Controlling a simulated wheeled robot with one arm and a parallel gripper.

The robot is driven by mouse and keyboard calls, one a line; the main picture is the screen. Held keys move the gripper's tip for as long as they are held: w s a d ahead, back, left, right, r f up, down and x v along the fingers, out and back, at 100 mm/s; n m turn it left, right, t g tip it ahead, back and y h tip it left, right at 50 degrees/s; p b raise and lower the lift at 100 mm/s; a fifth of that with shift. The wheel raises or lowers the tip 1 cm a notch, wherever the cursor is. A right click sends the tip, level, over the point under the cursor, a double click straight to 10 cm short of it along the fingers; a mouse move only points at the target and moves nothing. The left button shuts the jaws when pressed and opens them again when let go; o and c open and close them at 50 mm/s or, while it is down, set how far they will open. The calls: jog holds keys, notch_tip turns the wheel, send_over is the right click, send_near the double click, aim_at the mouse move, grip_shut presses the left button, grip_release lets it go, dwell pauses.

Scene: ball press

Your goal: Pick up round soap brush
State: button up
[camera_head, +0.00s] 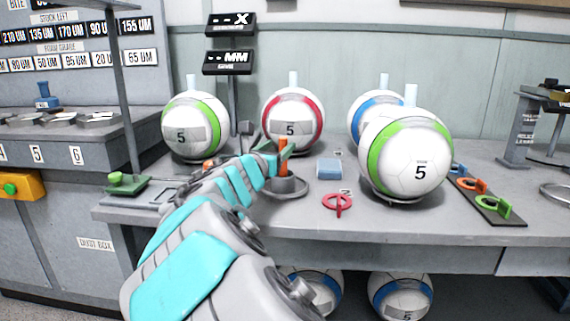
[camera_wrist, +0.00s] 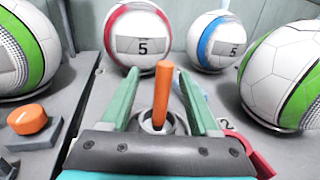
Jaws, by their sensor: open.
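The round soap brush shows as an upright orange handle (camera_head: 283,152) standing in a round grey dish (camera_head: 288,188) on the bench. In the wrist view the handle (camera_wrist: 162,95) rises between the two green fingers of my gripper (camera_wrist: 158,78), with a visible gap on each side. The dish (camera_wrist: 181,125) shows partly behind the gripper body, and the brush head is hidden. In the head view my gripper (camera_head: 275,153) is at the handle, open and holding nothing.
Balls on stands surround the spot: green-banded at left (camera_head: 195,127), red-banded behind (camera_head: 292,122), blue-banded (camera_head: 375,115) and another green-banded (camera_head: 405,155) at right. A blue block (camera_head: 329,168) and a red ring tool (camera_head: 338,202) lie right of the dish.

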jog(key=x, duration=0.4)
jog(key=shift+w+d+f, duration=0.1)
jog(key=shift+w+d, duration=0.05)
jog(key=shift+d, duration=0.15)
jog(key=shift+w+d, duration=0.15)
jog(key=shift+w, duration=0.4)
jog(key=shift+c, duration=0.3)
grip_shut()
